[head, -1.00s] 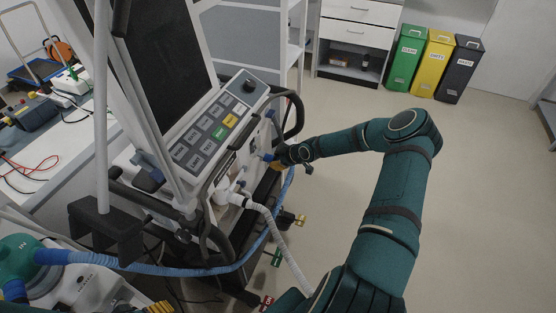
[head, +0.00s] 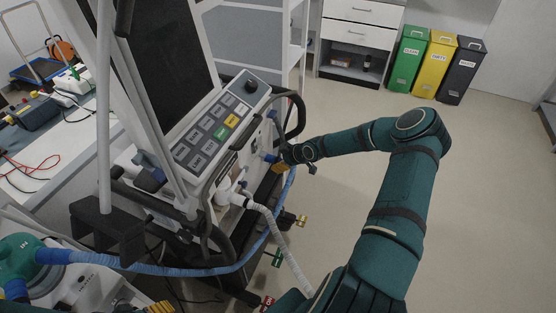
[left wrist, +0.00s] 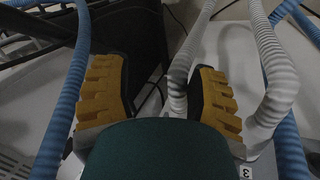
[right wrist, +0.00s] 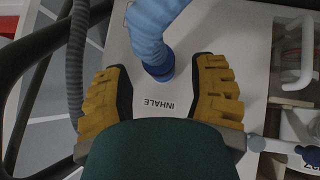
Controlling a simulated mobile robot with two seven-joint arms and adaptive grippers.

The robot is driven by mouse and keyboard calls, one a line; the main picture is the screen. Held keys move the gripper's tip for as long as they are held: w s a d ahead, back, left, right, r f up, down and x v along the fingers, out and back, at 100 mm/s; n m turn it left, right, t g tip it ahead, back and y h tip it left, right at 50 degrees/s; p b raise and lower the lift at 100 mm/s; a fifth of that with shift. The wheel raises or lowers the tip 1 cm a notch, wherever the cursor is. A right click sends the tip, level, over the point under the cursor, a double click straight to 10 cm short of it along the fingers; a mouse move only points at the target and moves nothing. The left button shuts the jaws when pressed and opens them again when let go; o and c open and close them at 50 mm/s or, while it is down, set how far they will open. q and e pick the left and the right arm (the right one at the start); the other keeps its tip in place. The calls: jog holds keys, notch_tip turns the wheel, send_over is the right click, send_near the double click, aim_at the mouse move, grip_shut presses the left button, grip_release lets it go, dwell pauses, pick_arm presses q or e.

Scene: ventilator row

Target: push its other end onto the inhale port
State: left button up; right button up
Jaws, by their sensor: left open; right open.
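The blue hose (head: 150,268) runs from the green-topped unit (head: 22,250) at lower left, along the ventilator's front, and up to its right side. In the right wrist view its dark blue end cuff (right wrist: 160,72) stands against the white panel just above the word INHALE. The inhale port itself is hidden under the cuff. My right gripper (right wrist: 161,95) is open, its fingers on either side of the label and apart from the cuff; it also shows in the head view (head: 281,167). My left gripper (left wrist: 157,90) is open, with a white hose (left wrist: 180,75) near its right finger.
The ventilator (head: 205,140) has a button panel and a tall dark screen. A white hose (head: 270,225) hangs from its front. A dark rail (right wrist: 45,45) and grey hose (right wrist: 76,60) lie left of my right gripper. The floor at right is clear, with bins (head: 438,65) behind.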

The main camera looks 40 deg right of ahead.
jog(key=v, duration=1)
jog(key=shift+r, duration=0.25)
jog(key=shift+s, duration=0.15)
